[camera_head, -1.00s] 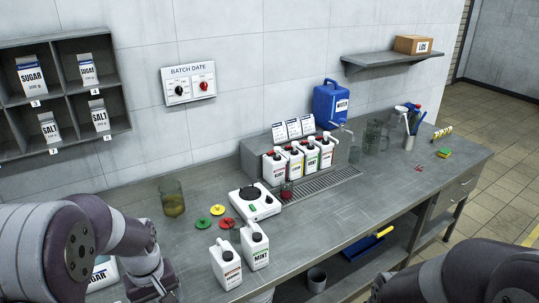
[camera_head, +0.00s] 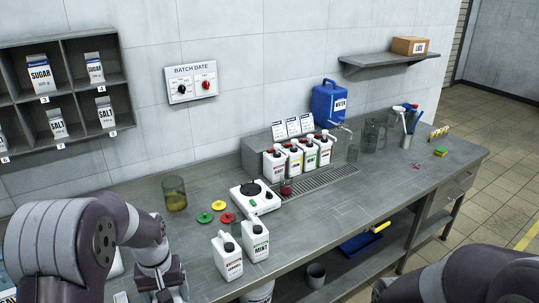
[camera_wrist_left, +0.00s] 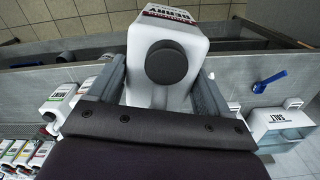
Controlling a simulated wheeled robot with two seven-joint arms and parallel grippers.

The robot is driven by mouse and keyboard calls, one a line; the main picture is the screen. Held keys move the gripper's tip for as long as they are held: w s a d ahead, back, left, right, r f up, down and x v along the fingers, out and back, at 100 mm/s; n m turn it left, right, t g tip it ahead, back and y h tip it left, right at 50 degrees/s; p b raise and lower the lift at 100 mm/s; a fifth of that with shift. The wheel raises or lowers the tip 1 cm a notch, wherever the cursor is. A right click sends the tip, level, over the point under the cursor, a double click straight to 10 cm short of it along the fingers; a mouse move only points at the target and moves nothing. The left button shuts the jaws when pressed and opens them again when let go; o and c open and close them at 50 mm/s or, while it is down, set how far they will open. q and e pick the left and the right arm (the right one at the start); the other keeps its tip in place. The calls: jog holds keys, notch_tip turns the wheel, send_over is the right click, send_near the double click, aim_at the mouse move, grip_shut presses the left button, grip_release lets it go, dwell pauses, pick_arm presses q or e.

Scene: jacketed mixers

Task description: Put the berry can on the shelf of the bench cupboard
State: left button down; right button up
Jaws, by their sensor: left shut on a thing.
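The berry can (camera_wrist_left: 165,30), a white can with a black cap, is between the fingers of my left gripper (camera_wrist_left: 163,78) in the left wrist view. The gripper is shut on it; its label is partly cut off at the top. In the head view the wrist end of my left arm is at the bottom edge and the can is not visible. The bench (camera_head: 330,215) has an open lower shelf (camera_head: 293,291) beneath its top and a drawer section (camera_head: 453,196) at the right end. My right gripper is out of view; only its arm shows.
On the bench stand a mint can (camera_head: 255,240), another white can (camera_head: 227,258), a hot plate (camera_head: 254,198), coloured discs (camera_head: 228,217) and a glass (camera_head: 174,194). A blue dustpan (camera_head: 358,244) and grey cup (camera_head: 316,276) occupy the lower shelf.

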pick_arm(q)
jog(key=w+f+m, duration=0.1)
jog(key=f, duration=0.2)
jog(key=d+f+b, duration=0.1)
jog(key=f, duration=0.2)
jog(key=w+d+f+m+b, duration=0.1)
jog(key=f, duration=0.2)
jog(key=shift+w+d+m, duration=0.2)
jog(key=shift+w+m, duration=0.1)
jog(key=shift+w, duration=0.05)
notch_tip(320, 180, down, 6)
jog(key=s+d+b, duration=0.1)
jog(key=d, duration=0.1)
jog(key=shift+s+d+f+m, duration=0.15)
jog(key=shift+s+m, duration=0.05)
jog(key=shift+m, duration=0.2)
